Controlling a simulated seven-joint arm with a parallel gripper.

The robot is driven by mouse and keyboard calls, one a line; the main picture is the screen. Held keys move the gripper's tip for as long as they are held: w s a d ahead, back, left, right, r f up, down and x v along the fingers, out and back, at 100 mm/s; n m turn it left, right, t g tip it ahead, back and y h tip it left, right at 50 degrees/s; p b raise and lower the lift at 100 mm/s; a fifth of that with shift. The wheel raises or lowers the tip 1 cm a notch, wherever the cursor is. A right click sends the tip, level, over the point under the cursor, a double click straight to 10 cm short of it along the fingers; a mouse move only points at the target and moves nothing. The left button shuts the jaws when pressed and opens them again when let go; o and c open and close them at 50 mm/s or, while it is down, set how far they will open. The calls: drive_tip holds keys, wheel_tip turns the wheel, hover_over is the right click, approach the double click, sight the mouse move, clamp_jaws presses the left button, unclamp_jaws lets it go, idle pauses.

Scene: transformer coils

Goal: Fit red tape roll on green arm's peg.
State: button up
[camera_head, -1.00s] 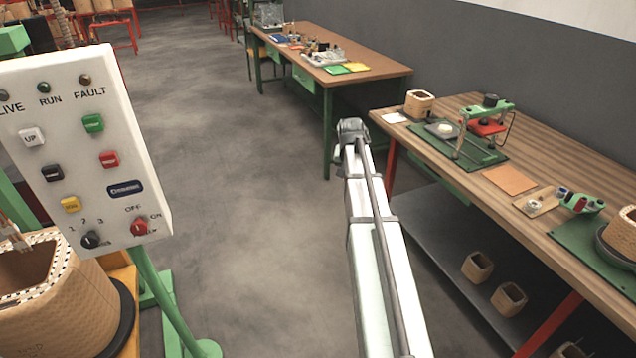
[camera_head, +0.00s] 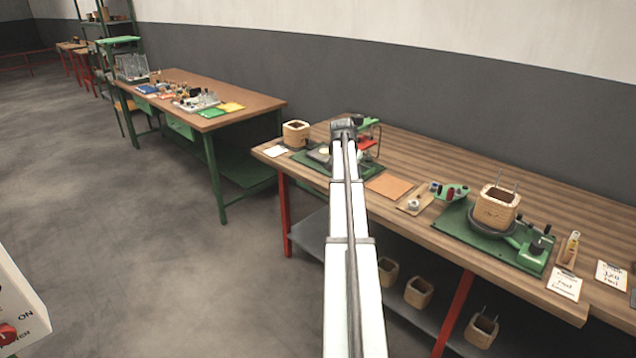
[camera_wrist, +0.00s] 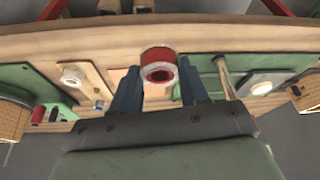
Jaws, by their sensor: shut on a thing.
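The green arm (camera_head: 370,122) stands over a green mat (camera_head: 370,172) on the right-hand bench, partly hidden by my arm. Its peg cannot be made out. In the wrist view a slanted rod (camera_wrist: 222,76) rises close right of the gripper.
The bench (camera_head: 470,172) also carries an orange-brown sheet (camera_head: 389,187), a small green holder (camera_head: 451,192), a coil (camera_head: 496,207) on a green base and white cards. A second bench (camera_head: 245,98) stands back left. The floor (camera_head: 130,230) between is clear.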

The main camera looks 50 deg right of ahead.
drive_tip(key=s+d+r+m+g, duration=0.1)
drive_tip(key=s+d+r+m, duration=0.1)
drive_tip(key=s+d, duration=0.5)
drive_tip(key=s+d+r+m+g, duration=0.1)
drive_tip(key=s+d+r+m, duration=0.1)
drive_tip(key=s+d, duration=0.6)
wheel_tip(320, 180, up, 3)
drive_tip(key=m+g, duration=0.1)
drive_tip(key=m, duration=0.3)
hover_over(457, 191)
drive_tip(key=shift+f, duration=3)
drive_tip(key=shift+f, duration=1.4)
drive_tip(key=o, duration=1.5)
drive_tip(key=shift+r, duration=0.1)
drive_tip(key=shift+r, duration=2.4)
